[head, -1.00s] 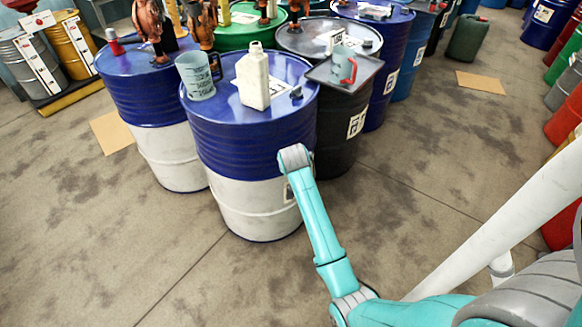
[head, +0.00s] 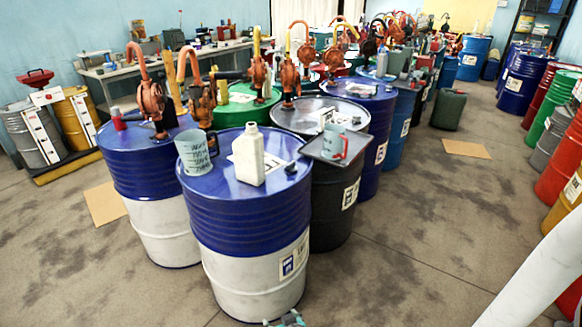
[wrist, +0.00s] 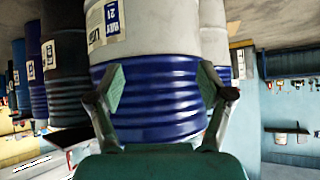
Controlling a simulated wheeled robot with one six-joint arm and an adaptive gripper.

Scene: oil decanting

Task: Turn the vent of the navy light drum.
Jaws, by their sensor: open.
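The front drum (head: 250,230), navy above and white below, stands upright in the head view. A small dark fitting (head: 291,169), which looks like its vent, sits near the right side of its top. A white bottle (head: 248,155) and a measuring jug (head: 195,152) stand on that top. In the wrist view my gripper (wrist: 162,75) is open and empty, its two fingers apart in front of the side of a navy and white drum (wrist: 160,105), which appears upside down. The vent is not visible in the wrist view.
A second navy and white drum (head: 150,190) with a rust-coloured pump (head: 151,98) stands behind left. Open floor (head: 420,240) lies to the right.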

